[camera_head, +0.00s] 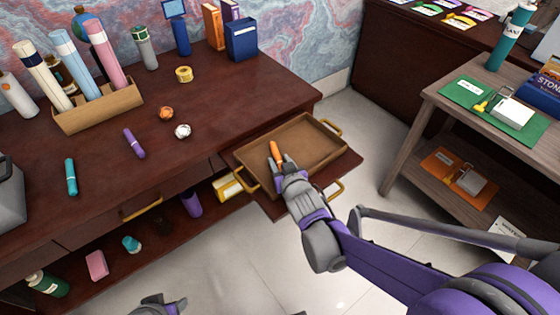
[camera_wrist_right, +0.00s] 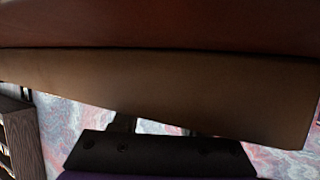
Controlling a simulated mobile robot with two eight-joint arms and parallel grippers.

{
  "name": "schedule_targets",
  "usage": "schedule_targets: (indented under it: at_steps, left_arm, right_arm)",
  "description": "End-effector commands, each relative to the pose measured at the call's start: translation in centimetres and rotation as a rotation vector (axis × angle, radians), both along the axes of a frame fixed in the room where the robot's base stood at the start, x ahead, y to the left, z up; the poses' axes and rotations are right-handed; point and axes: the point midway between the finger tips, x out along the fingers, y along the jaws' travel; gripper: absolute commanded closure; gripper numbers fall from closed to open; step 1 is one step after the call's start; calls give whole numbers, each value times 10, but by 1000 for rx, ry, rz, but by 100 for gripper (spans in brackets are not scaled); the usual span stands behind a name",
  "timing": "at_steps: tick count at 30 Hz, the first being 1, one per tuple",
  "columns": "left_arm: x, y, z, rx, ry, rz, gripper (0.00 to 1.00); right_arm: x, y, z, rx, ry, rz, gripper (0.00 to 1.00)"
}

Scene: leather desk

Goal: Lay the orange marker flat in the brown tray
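The orange marker (camera_head: 275,152) is at the left part of the brown tray (camera_head: 322,170), in the head view. Its lower end reaches in among the fingers of my right gripper (camera_head: 282,161). Whether the marker lies flat on the tray floor or is tilted is hard to tell. The fingers look spread apart around the marker's end. In the right wrist view a brown surface (camera_wrist_right: 160,85) hides the fingertips, and the marker does not show. Only a small part of my left gripper (camera_head: 160,304) shows at the bottom edge; its fingers cannot be made out.
The tray sits on a pulled-out board at the right of the dark desk (camera_head: 225,110). A purple marker (camera_head: 134,143), a teal marker (camera_head: 71,177) and crumpled balls lie on the desk. A wooden side table (camera_head: 440,90) stands right. Pale floor lies between.

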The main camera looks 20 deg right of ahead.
Motion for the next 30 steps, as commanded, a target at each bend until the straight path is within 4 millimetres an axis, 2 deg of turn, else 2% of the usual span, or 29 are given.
schedule_targets:
  at_steps: [13, 17, 24, 30]
  left_arm:
    - [0, 0, 5, 0, -2, 0, 50]
    - [-1, 0, 11, 0, -4, 0, 50]
    - [-1, 0, 29, 0, -10, 0, 50]
    - [-1, 0, 40, 0, -14, 0, 50]
  right_arm:
    - [-3, 0, 6, 0, 0, 0, 45]
    - [-22, 0, 15, 0, -1, 0, 45]
    - [-72, 1, 36, -1, 0, 0, 45]
    - [-100, 1, 47, 0, 0, 1, 45]
